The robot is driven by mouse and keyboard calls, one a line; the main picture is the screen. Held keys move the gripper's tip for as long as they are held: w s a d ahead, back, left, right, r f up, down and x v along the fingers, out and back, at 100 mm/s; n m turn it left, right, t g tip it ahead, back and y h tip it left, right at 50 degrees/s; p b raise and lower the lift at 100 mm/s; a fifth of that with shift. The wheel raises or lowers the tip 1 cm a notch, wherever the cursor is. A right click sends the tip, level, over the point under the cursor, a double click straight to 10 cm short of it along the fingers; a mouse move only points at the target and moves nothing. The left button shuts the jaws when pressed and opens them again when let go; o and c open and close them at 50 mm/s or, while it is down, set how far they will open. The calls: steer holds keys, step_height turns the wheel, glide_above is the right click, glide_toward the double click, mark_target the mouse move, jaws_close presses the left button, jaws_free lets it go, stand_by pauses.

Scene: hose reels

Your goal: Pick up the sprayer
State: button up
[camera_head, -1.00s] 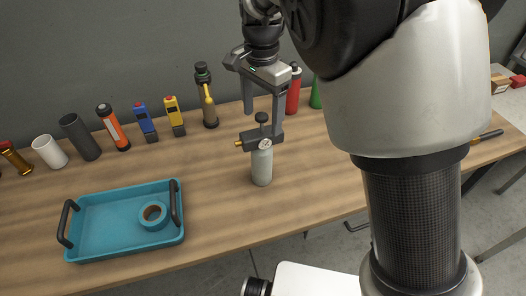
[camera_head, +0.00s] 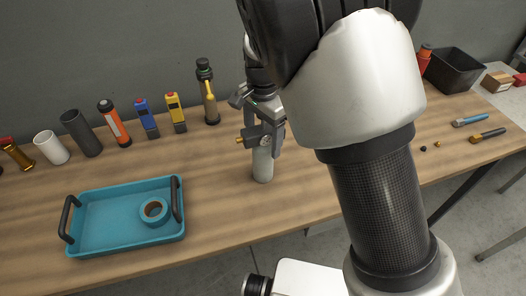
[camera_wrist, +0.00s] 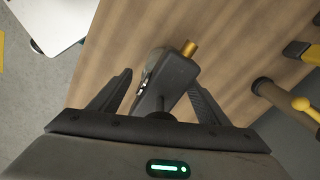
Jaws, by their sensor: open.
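The sprayer appears to be the pale grey cylinder (camera_head: 263,166) with a dark grey head, a round gauge and a brass nozzle pointing left. It stands upright on the wooden table. My gripper (camera_head: 264,138) is open and points down over its head. In the wrist view the dark head (camera_wrist: 172,70) with its brass nozzle lies between the two spread fingers of my gripper (camera_wrist: 162,80). Gaps show on both sides, so I see no clear grip.
A teal tray (camera_head: 82,250) with a tape roll (camera_head: 153,210) stands front left. A dark bottle with a yellow part (camera_head: 209,100), a yellow device (camera_head: 175,113) and a blue device (camera_head: 147,119) stand behind. A black bin (camera_head: 455,70) is at back right.

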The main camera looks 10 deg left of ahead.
jaws_close()
steer(key=shift+r, duration=0.1)
